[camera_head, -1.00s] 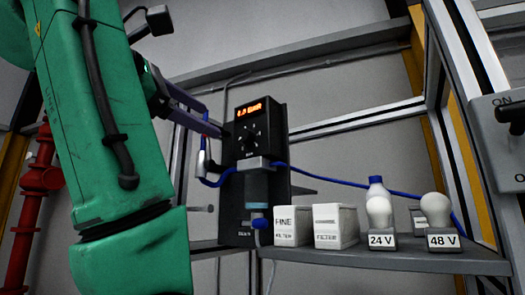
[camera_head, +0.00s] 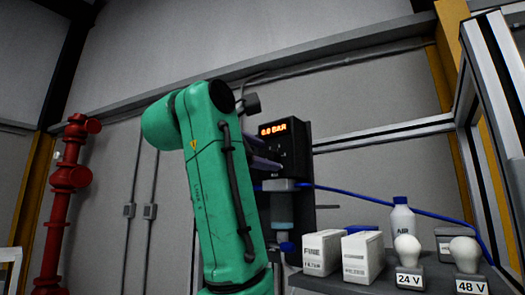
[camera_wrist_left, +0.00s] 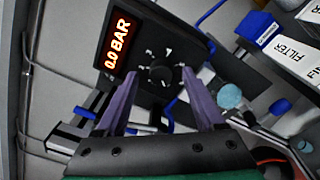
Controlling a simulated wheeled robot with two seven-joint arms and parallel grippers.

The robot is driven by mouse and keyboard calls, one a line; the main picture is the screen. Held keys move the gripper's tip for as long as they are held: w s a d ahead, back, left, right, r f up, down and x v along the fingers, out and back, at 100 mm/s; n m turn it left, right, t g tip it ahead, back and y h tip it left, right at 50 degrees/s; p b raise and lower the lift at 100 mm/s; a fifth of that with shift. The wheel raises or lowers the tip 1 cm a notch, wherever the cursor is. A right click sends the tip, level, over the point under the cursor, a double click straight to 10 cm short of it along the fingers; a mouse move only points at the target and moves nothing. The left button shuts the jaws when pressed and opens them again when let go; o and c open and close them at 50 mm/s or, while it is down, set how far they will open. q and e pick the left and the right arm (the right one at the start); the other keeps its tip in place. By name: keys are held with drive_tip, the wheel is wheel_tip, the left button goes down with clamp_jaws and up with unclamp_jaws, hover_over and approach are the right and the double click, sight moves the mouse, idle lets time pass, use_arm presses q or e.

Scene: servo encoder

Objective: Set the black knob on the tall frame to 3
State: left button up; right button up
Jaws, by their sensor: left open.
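The black knob (camera_wrist_left: 160,73) sits on the face of a tall black unit (camera_head: 297,150), below an orange display (camera_head: 273,129) that reads 0.0 BAR. White marks ring the knob in the left wrist view. My left gripper (camera_wrist_left: 159,80) is open, with its two purple fingers pointing at the knob, one on each side in the picture. Whether they touch it cannot be told. In the head view, the left gripper (camera_head: 266,163) is partly hidden behind my green arm, and the knob is hard to make out there. My right gripper is not in view.
A shelf holds two white filter boxes (camera_head: 322,252) (camera_head: 363,256), a bottle (camera_head: 402,218), and bulbs labelled 24 V (camera_head: 408,250) and 48 V (camera_head: 465,255). A blue hose (camera_head: 370,200) runs across behind them. A red pipe (camera_head: 70,178) stands at left.

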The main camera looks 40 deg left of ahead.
use_arm(q)
drive_tip(key=shift+w, duration=0.15)
drive_tip(key=c, duration=0.4)
drive_tip(key=shift+w+f, duration=0.1)
drive_tip(key=shift+w, duration=0.1)
drive_tip(key=c, duration=0.5)
clamp_jaws()
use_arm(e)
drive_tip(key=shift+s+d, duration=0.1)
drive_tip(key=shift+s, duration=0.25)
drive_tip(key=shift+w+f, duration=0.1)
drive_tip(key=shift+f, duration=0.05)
